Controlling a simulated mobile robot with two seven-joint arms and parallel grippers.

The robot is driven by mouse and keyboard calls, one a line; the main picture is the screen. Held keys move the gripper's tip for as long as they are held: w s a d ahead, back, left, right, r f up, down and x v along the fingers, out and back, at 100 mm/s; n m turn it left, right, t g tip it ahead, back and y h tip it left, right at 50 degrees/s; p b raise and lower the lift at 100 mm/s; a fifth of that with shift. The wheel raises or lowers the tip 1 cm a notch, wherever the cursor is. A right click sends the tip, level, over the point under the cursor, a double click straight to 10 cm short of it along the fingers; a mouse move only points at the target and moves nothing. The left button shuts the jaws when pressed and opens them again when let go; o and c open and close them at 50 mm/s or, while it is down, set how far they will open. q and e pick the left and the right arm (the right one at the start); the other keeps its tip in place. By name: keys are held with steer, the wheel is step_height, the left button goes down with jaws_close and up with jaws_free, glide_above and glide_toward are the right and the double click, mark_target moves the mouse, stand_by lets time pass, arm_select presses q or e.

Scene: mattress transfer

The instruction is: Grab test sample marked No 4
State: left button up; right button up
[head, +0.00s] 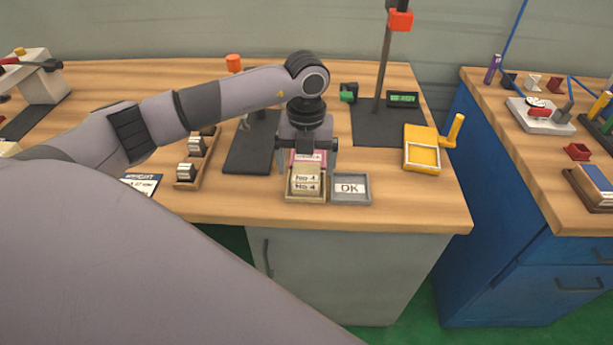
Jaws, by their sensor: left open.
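Test samples marked No 4 (306,182) stand in a small wooden box near the front edge of the wooden table. Two No 4 labels show, one behind the other. A pink label shows just behind them, partly covered by my gripper. My left gripper (307,165) points down over the back of this box, its fingers on either side of it. It is open, and no sample is seen clamped in it. Whether the fingers touch the box or samples, I cannot tell. My right gripper is not in view.
A grey tray marked OK (350,189) sits right beside the box. A wooden rack (186,184) with dark samples stands to the left. A yellow device (423,155) is at the right. A blue cabinet table (470,120) stands beyond a gap.

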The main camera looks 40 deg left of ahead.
mark_target(306, 171)
arm_select(q)
step_height(306, 171, down, 3)
steer(key=shift+f, duration=0.2)
steer(key=shift+c, duration=0.3)
steer(key=c, duration=1)
steer(key=shift+w+r, duration=0.1)
